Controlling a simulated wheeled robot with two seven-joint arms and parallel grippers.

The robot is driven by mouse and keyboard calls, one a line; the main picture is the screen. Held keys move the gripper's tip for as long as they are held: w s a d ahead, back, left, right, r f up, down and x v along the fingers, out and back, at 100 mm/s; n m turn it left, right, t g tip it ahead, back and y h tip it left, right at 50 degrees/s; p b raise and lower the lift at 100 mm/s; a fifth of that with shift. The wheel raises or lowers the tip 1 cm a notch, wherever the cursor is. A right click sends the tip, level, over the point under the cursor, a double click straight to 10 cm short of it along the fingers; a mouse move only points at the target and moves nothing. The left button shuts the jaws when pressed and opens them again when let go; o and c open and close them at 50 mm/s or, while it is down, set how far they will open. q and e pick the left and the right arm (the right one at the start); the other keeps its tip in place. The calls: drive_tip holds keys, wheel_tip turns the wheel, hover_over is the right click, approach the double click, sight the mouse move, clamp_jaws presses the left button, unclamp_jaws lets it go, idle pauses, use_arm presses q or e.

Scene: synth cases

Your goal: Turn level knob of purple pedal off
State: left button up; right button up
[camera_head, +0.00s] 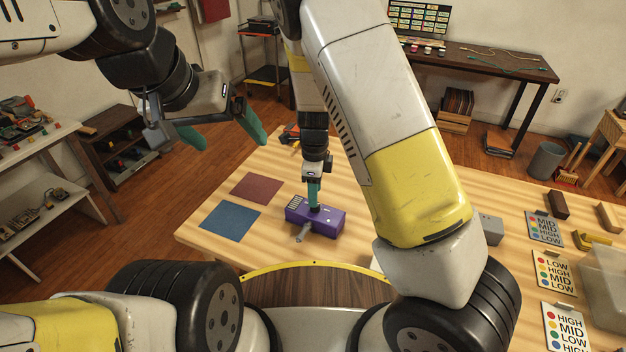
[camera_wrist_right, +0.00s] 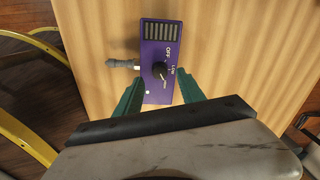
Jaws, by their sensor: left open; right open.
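The purple pedal (camera_head: 326,222) lies on the wooden table, near its front left part. In the right wrist view the purple pedal (camera_wrist_right: 157,92) shows a black knob (camera_wrist_right: 160,71) with labels beside it reading OFF and LOW; the knob's pointer is too small to read surely. My right gripper (camera_head: 314,200) points down over the pedal. In the wrist view its two green fingers (camera_wrist_right: 158,88) are open, one on each side of the pedal's knob end. My left gripper (camera_head: 222,140) is open and empty, raised off the table's left edge.
A grey plug (camera_head: 302,234) sticks out of the pedal's side. A blue mat (camera_head: 230,218) and a dark red mat (camera_head: 257,188) lie to the left. Label cards (camera_head: 553,275), small blocks and a clear bin (camera_head: 606,275) stand at right.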

drive_tip(key=shift+f, duration=2.05)
clamp_jaws()
